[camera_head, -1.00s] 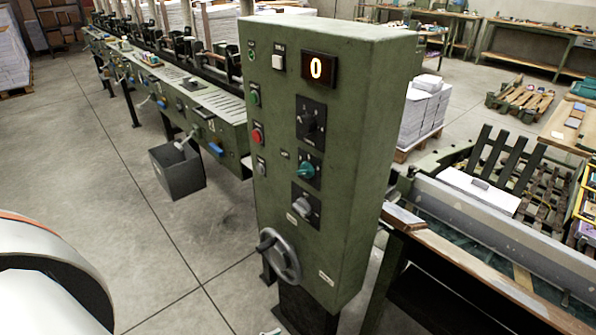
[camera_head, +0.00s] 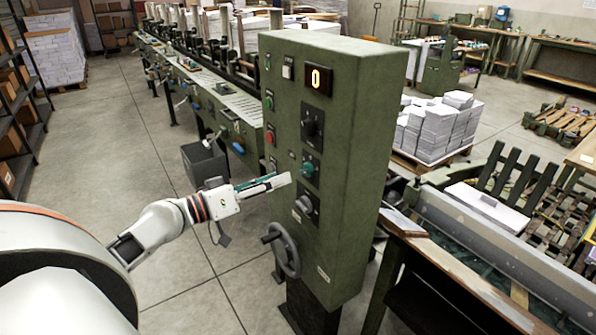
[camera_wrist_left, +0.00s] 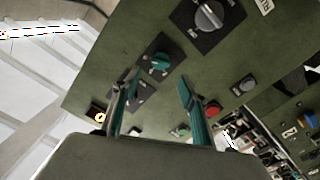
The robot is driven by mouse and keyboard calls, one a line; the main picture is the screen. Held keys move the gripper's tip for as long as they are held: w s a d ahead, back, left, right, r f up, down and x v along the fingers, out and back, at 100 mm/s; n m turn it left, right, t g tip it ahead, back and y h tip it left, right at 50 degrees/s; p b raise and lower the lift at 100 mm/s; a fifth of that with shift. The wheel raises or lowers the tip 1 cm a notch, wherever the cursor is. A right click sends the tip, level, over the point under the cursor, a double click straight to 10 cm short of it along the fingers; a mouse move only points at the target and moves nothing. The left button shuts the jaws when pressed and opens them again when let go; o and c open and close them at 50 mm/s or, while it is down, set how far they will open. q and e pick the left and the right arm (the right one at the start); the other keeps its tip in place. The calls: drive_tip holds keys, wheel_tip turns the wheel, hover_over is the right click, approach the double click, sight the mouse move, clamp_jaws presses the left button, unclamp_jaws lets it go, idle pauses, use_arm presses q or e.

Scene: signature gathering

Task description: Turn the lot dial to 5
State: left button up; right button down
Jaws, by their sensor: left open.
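The green control cabinet (camera_head: 345,190) has three dials in a column on its front: a black one (camera_head: 311,123), a teal one (camera_head: 308,169) and a grey one (camera_head: 305,206). Their labels are too small to read, so I cannot tell which is the lot dial. The lit display (camera_head: 319,79) above reads 0. My left gripper (camera_head: 280,182) is open and empty in front of the panel, near the teal and grey dials. In the left wrist view, the teal dial (camera_wrist_left: 160,63) shows beyond the open fingers (camera_wrist_left: 159,80), and the grey dial (camera_wrist_left: 209,15) is at the top. My right gripper is out of view.
A handwheel (camera_head: 284,250) sticks out low on the cabinet. Several buttons, one red (camera_head: 271,137), line the panel's left side. A dark bin (camera_head: 204,163) stands on the floor behind my left arm. The floor left of the cabinet is largely clear.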

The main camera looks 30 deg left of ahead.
sight(302, 171)
use_arm(q)
drive_tip(key=p+x, duration=0.2)
drive_tip(key=x, duration=0.4)
drive_tip(key=shift+w, duration=0.2)
drive_tip(key=shift+w+d+f, duration=0.1)
drive_tip(key=shift+w+d, duration=0.2)
drive_tip(key=shift+w, duration=0.1)
drive_tip(key=c, duration=1.1)
